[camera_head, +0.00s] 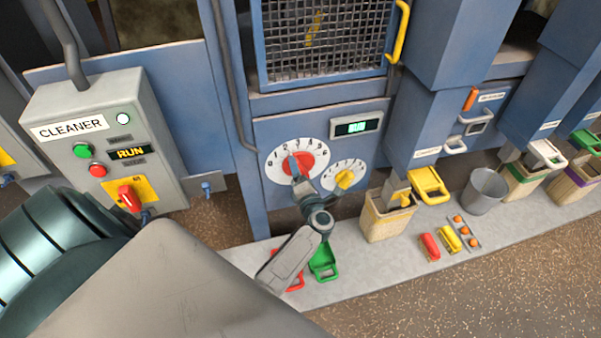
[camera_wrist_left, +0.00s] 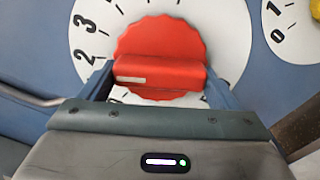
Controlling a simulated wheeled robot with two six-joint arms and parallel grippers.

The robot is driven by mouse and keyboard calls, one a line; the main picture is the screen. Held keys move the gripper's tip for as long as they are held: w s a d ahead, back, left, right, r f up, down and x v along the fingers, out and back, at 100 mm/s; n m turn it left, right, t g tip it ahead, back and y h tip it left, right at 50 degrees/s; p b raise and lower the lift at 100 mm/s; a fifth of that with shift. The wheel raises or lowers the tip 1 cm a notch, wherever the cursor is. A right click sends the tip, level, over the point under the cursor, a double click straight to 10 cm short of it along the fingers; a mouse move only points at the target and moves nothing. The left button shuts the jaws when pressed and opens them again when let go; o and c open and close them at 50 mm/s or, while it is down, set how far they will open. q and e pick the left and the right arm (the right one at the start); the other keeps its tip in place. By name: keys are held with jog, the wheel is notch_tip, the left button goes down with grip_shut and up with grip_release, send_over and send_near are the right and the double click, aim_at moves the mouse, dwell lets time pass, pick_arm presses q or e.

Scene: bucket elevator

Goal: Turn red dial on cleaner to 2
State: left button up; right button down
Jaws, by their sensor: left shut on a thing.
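The red dial (camera_head: 298,164) sits on a white numbered disc (camera_head: 318,150) on the blue machine front. In the left wrist view the red dial (camera_wrist_left: 160,45) has a raised bar across it with a pale mark at its left end. The mark points left, a little below the printed 2; the 3 is higher up. My left gripper (camera_head: 303,184) is shut on the dial's bar, with one finger at each end of it in the left wrist view (camera_wrist_left: 158,86). The lower disc is partly hidden by the gripper. My right gripper is not in view.
A smaller white dial with a yellow knob (camera_head: 345,179) is just right, below a lit display (camera_head: 357,127). The CLEANER box (camera_head: 100,140) reads RUN, at left.

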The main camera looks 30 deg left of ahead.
pick_arm(q)
jog(key=o, duration=0.9)
jog(key=shift+c, duration=0.2)
jog(key=b+v, duration=0.4)
jog(key=v, duration=0.6)
jog(key=shift+s+d, duration=0.2)
jog(key=shift+d, duration=0.1)
